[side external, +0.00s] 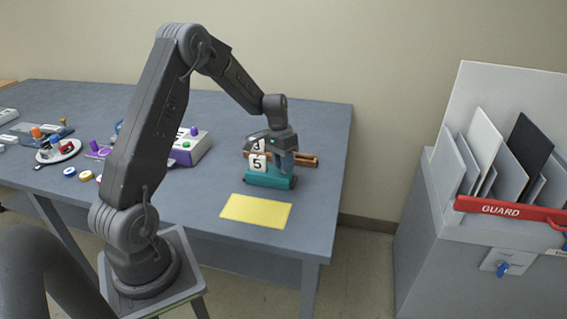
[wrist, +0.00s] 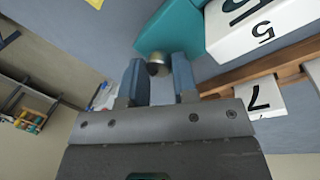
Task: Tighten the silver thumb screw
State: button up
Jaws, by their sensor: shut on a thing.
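The silver thumb screw (wrist: 157,64) shows in the wrist view as a small metal knob at the end of a teal fixture (wrist: 172,30). My gripper (wrist: 157,77) has its two blue fingers on either side of the knob and is shut on it. In the side external view my gripper (side external: 286,165) points down at the teal fixture (side external: 268,180) near the table's right end; the screw is hidden there. A white block marked 5 (side external: 258,163) sits on the fixture, and it also shows in the wrist view (wrist: 250,35).
A wooden rail (side external: 304,160) with number tiles lies right behind the fixture. A yellow sheet (side external: 256,211) lies in front on the grey table (side external: 325,125). A purple and white box (side external: 190,148) and small parts stand left. A cabinet with a red guard bar (side external: 505,209) stands right.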

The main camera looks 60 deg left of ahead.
jog(key=shift+m, duration=0.6)
jog(key=o, duration=0.9)
jog(key=shift+o, duration=0.2)
jog(key=v, duration=1.4)
jog(key=shift+w, duration=0.1)
